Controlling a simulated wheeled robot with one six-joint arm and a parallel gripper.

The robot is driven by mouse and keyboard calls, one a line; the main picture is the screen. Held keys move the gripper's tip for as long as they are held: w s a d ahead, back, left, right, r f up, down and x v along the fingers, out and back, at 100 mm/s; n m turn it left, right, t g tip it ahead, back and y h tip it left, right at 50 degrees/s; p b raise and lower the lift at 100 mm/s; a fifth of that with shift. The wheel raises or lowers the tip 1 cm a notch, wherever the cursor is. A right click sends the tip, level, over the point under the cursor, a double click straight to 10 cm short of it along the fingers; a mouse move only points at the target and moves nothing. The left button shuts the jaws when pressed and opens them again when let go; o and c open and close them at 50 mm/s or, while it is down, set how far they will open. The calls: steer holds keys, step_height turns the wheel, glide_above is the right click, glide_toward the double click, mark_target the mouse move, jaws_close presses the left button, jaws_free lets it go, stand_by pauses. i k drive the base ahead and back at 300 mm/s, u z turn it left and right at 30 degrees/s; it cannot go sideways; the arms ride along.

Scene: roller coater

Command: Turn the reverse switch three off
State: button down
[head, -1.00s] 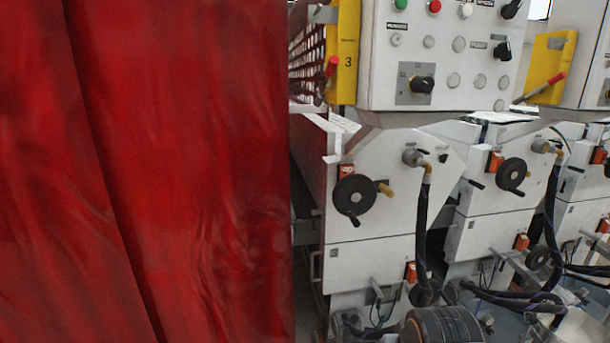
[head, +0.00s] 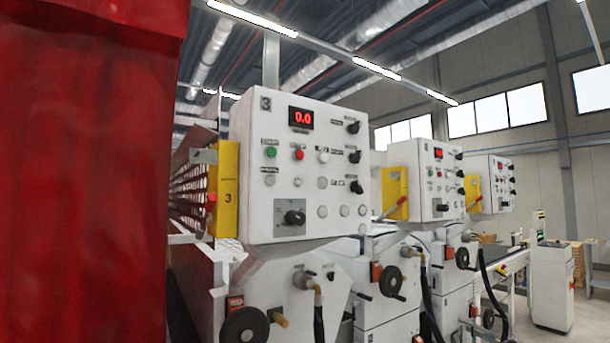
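The white control panel marked 3 (head: 255,215) faces me near the middle of the head view. It has a red display reading 0.0 (head: 301,118), a green button (head: 271,152) and a red button (head: 299,154). Black knobs sit in a column at its right: an upper knob (head: 353,127), a middle knob (head: 355,157) and a lower knob (head: 356,187). Another black knob (head: 294,217) sits on a grey plate at the bottom. The labels are too small to read, so I cannot tell which is the reverse switch. My gripper is not in view.
A large red sheet-like surface (head: 85,190) fills the left side. A yellow plate marked 3 (head: 228,185) adjoins the panel's left edge. Similar panels (head: 426,200) recede to the right. A black handwheel (head: 245,326) is below the panel. Open floor shows at far right.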

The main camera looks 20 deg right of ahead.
mark_target(355, 158)
steer(key=z, duration=0.05)
steer(key=k, duration=0.5)
steer(key=z, duration=1.45)
steer(key=i, duration=0.95)
steer(key=u, duration=1.65)
